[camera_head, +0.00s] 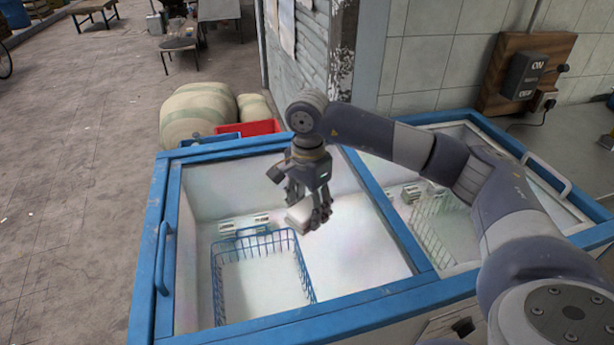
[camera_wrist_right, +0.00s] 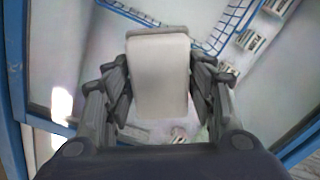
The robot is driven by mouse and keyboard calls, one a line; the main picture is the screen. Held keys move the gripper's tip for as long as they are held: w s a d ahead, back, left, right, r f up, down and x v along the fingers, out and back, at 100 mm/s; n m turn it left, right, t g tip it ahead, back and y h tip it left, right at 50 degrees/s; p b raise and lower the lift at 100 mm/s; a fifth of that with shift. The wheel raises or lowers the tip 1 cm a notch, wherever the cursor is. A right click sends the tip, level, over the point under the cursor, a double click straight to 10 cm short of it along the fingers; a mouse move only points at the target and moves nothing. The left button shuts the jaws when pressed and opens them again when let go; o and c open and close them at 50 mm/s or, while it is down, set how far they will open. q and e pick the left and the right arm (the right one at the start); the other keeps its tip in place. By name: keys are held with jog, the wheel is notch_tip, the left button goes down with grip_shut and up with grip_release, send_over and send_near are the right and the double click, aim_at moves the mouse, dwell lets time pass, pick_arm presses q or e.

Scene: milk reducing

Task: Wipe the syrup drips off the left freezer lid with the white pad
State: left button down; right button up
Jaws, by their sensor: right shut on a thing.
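My right gripper (camera_head: 310,205) is shut on the white pad (camera_head: 298,214) above the left freezer lid (camera_head: 362,245). The lid is a clear pane in a blue frame, with a blue handle on its left side. In the right wrist view the pad (camera_wrist_right: 158,75) sits between the two fingers of my right gripper (camera_wrist_right: 160,88), its broad face toward the camera. I cannot tell whether the pad touches the glass. I cannot make out syrup drips clearly on the pane. My left gripper is not in view.
A blue wire basket (camera_head: 262,275) and small boxes show inside the freezer under the glass. The right lid (camera_head: 450,225) lies partly behind my arm. Sacks (camera_head: 198,112) and a red crate (camera_head: 250,128) stand behind. A switch box (camera_head: 524,75) is on the wall.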

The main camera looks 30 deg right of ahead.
jog(key=shift+a+r, duration=0.15)
jog(key=shift+r, duration=0.55)
jog(key=shift+r+p, duration=0.65)
jog(key=shift+r, duration=0.1)
jog(key=shift+d+r+p, duration=0.2)
jog(key=shift+r+p, duration=0.2)
jog(key=shift+r, duration=0.6)
